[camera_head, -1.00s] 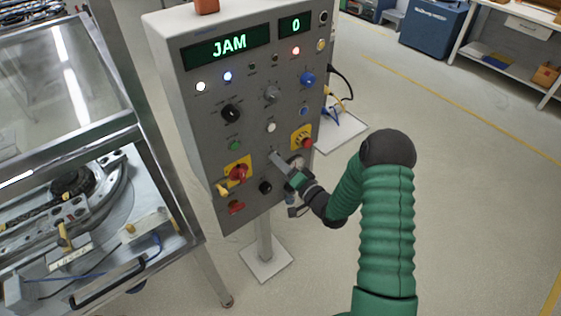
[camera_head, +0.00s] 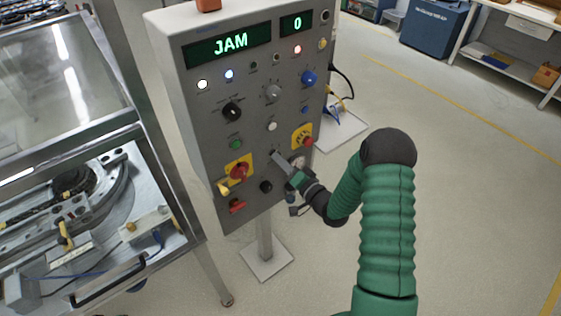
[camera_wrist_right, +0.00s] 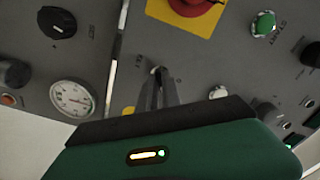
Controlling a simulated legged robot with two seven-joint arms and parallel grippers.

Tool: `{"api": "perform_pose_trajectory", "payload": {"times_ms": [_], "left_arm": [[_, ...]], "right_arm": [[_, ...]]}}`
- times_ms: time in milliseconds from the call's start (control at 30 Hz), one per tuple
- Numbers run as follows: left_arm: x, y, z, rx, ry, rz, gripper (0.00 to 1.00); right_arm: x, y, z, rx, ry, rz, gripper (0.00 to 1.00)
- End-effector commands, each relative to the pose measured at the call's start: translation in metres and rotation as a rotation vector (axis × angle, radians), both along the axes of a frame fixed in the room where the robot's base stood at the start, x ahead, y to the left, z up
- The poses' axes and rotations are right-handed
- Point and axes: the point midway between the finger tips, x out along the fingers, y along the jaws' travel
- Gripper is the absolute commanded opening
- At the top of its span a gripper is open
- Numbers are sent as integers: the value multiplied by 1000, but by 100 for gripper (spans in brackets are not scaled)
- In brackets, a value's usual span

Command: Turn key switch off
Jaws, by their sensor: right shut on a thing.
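The control panel (camera_head: 200,120) stands on a post, its display reading JAM and 0. My right gripper (camera_head: 277,156) reaches the lower middle of its face. In the right wrist view the narrow fingers (camera_wrist_right: 157,80) are shut on a small metal key (camera_wrist_right: 157,71) at the panel face. The fingers hide most of the key and its switch, so its turned position cannot be told. My left gripper is not in view.
Near my fingers are a round gauge (camera_wrist_right: 72,97), a white button (camera_wrist_right: 218,92), a black knob (camera_wrist_right: 57,22) and a red switch on a yellow plate (camera_head: 239,170). A glass-covered machine (camera_head: 70,150) stands at the left. Floor at the right is clear.

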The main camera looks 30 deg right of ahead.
Motion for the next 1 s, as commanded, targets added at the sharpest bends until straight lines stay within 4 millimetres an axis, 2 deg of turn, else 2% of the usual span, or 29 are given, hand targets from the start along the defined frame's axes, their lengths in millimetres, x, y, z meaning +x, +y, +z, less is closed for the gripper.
{"api": "perform_pose_trajectory", "payload": {"times_ms": [267, 1000], "left_arm": [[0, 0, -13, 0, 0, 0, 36], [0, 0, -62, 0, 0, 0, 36]], "right_arm": [[-1, -1, -6, -165, -5, -3, 0], [-1, -1, -7, -821, -55, 0, 0]]}}
